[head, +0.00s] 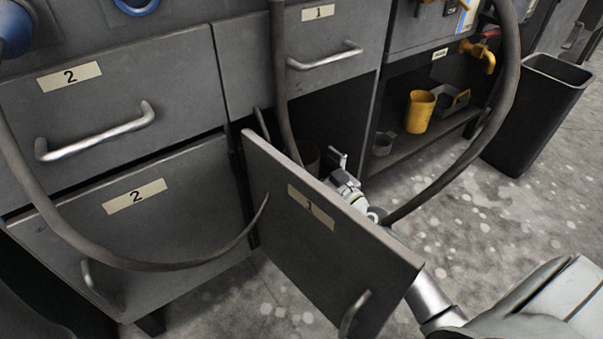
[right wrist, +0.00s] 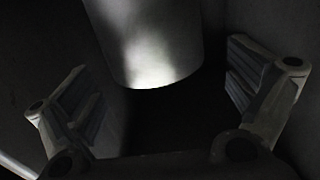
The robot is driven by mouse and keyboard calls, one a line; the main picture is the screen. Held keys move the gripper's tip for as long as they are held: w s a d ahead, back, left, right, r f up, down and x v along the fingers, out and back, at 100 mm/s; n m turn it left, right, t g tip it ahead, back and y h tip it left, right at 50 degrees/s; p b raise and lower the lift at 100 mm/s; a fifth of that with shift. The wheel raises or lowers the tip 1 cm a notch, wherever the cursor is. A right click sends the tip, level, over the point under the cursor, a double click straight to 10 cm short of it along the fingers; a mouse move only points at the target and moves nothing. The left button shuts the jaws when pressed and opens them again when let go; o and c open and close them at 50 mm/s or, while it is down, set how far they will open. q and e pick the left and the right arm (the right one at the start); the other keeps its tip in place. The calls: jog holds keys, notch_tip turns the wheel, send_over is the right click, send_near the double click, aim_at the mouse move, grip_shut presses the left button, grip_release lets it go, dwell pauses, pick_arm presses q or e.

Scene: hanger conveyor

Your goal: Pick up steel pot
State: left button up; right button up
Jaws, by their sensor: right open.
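A grey metal cylinder, apparently the steel pot (right wrist: 150,45), shows in the right wrist view, upper middle, with its lower edge lit. In the head view a dim round pot (head: 308,158) stands in the dark lower cabinet, partly hidden by the door and a hose. My right gripper (head: 338,163) is just right of it at the cabinet opening. In the right wrist view the gripper (right wrist: 163,98) is open, with its fingers spread left and right and the cylinder ahead between them. No contact shows. My left gripper is not in view.
The open cabinet door (head: 315,225) labelled 1 stands out in front of my right forearm. Hoses (head: 278,90) hang across the drawers. A yellow cup (head: 420,110) and a small grey cup (head: 383,143) stand on the right shelf. A black bin (head: 535,115) stands far right.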

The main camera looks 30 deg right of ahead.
aim_at(292, 144)
jog(key=shift+w+a+b, duration=0.15)
jog(key=shift+w+b, duration=0.2)
jog(key=shift+w, duration=2.1)
jog(key=c, duration=1.6)
